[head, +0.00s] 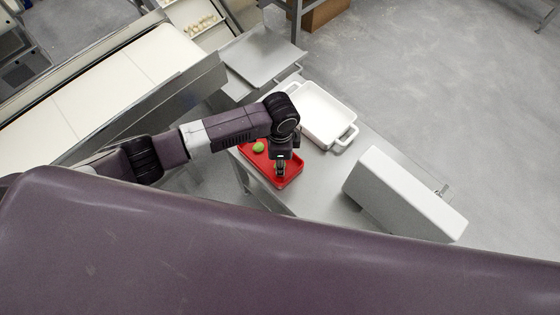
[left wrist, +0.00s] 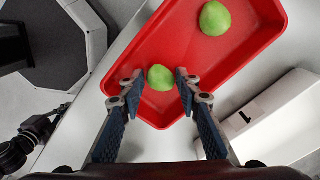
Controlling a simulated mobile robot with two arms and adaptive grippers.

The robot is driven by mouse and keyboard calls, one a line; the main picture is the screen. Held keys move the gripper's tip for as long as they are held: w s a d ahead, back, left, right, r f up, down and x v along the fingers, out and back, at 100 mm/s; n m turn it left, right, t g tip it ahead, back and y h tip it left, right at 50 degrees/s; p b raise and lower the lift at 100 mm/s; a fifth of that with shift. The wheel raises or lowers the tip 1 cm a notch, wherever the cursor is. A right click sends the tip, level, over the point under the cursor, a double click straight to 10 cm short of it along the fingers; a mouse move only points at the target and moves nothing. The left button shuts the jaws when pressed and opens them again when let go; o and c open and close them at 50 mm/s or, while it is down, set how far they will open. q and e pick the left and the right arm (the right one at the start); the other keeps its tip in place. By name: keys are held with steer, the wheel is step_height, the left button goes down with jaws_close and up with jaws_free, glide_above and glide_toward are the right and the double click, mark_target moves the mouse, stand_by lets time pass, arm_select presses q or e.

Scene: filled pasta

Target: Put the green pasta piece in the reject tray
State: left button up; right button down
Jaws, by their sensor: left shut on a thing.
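The red tray (head: 246,157) lies on the grey table; it also shows in the left wrist view (left wrist: 215,80). One green pasta piece (head: 258,147) rests at the tray's far end; it shows near the top of the left wrist view (left wrist: 215,18). My left gripper (head: 281,172) points down over the other end of the tray. In the left wrist view its fingertips (left wrist: 157,80) are shut on a second green pasta piece (left wrist: 160,78), low over the tray floor. That piece is hidden in the head view. My right gripper is not in view.
A white two-handled dish (head: 328,117) stands on the table (head: 335,172) beyond the tray. A white box (head: 405,195) stands to the right. A conveyor (head: 110,88) runs along the left, and a grey metal plate (head: 260,58) lies at the back.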

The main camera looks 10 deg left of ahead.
arm_select(q)
steer(key=shift+f, duration=0.1)
steer(key=o, duration=0.7)
steer(key=shift+o, duration=0.2)
step_height(320, 180, up, 12)
steer(key=p, duration=0.1)
steer(key=shift+s, duration=0.1)
stand_by(0.4)
